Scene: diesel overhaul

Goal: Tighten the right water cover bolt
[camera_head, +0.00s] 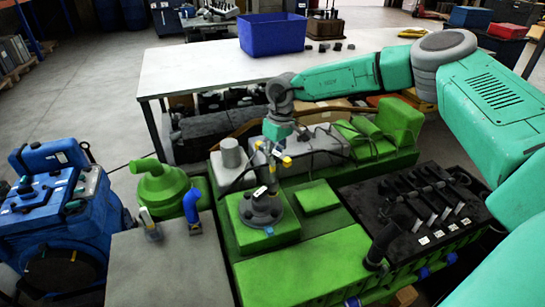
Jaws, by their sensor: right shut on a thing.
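The water cover (262,208) appears to be the dark round flanged part on top of the green engine block (285,235), near the picture's middle. Its bolts are too small to tell apart. My right gripper (271,155) points down above the cover, at the end of the turquoise arm coming from the right. It is shut on a small tool with yellow parts (287,161). The lower end of the tool is close to the cover, and I cannot tell whether it touches a bolt. My left gripper is not in view.
A grey table (165,270) at the front left bears a blue-handled tool (194,213) and a small grey item (150,226). A green domed part (160,185) stands behind it. A black engine section (415,205) lies right. A white bench (200,70) with a blue bin (272,35) stands behind.

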